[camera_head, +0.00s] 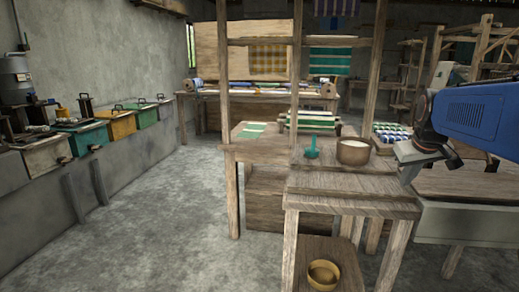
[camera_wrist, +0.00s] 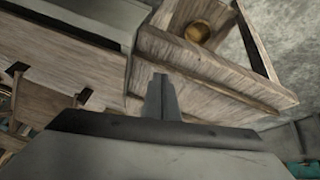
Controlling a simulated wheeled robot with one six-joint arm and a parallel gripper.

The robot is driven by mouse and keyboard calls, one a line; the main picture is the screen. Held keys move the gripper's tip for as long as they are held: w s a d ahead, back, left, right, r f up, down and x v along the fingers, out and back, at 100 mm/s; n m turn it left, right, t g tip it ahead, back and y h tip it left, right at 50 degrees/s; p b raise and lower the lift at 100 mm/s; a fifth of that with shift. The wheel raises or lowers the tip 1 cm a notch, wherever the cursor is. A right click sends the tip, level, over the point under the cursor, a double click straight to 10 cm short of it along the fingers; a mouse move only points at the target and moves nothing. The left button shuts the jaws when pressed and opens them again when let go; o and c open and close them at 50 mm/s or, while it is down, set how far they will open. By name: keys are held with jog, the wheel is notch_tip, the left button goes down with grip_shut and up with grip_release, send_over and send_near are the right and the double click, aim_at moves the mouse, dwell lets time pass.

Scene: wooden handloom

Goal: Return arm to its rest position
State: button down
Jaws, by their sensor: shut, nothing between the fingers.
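My gripper shows at the right of the head view (camera_head: 408,180), at the end of my blue and grey arm, over the right end of the wooden tables. In the wrist view its fingers (camera_wrist: 161,85) are together, shut and empty, pointing toward the wooden table edge below. No object is in the fingers. The gripper appears apart from the table, though the exact gap cannot be told.
A wooden stand (camera_head: 352,205) is in front, with a yellow bowl (camera_head: 323,274) on its lower shelf. A brown pot (camera_head: 353,151) and a green tool (camera_head: 312,149) stand on the loom bench. Loom posts (camera_head: 296,70) rise nearby. The floor (camera_head: 150,230) at left is clear.

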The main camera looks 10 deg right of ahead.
jog(key=s+a+f+y, duration=0.1)
jog(key=s+a+f, duration=0.6)
jog(key=s+a, duration=0.3)
jog(key=s+a+f+n+y, duration=0.1)
jog(key=s+a+f, duration=0.7)
jog(key=s+a, duration=0.2)
jog(key=shift+s+a+f+g+y, duration=0.15)
jog(key=shift+a+g+y, duration=0.15)
jog(key=shift+a, duration=0.45)
